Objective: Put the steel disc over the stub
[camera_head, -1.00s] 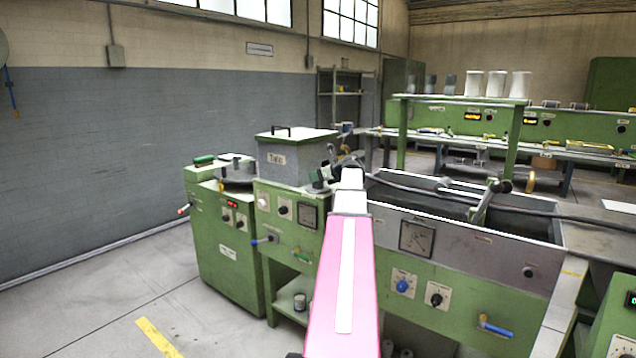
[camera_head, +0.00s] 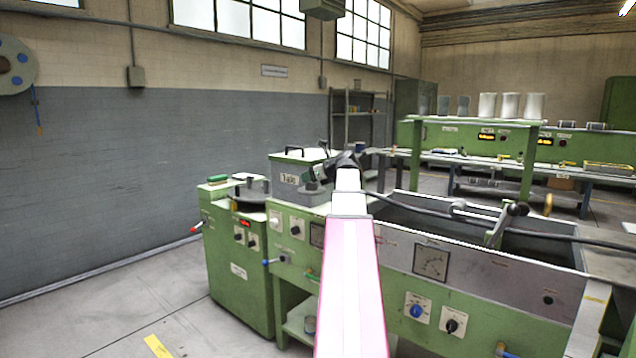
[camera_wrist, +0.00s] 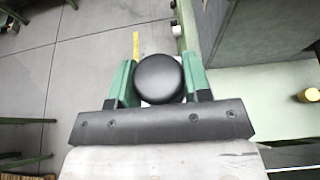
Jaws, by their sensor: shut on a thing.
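My gripper (camera_wrist: 159,64) has green fingers closed on the sides of a dark, round, smooth-topped thing (camera_wrist: 159,80) in the wrist view. I cannot tell whether this is the steel disc. In the head view my gripper (camera_head: 346,166) is small and dark at the end of my pink and white arm, in front of the machines, and what it holds is not clear there. A grey round steel part (camera_head: 251,191) sits on top of the left green machine. I cannot make out the stub for certain.
A green cabinet machine (camera_head: 238,265) stands at left, beside a grey lidded box (camera_head: 300,180) on a green console. A long steel trough (camera_head: 480,257) runs right, with a black hose across it. Free floor lies at the left by the grey wall.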

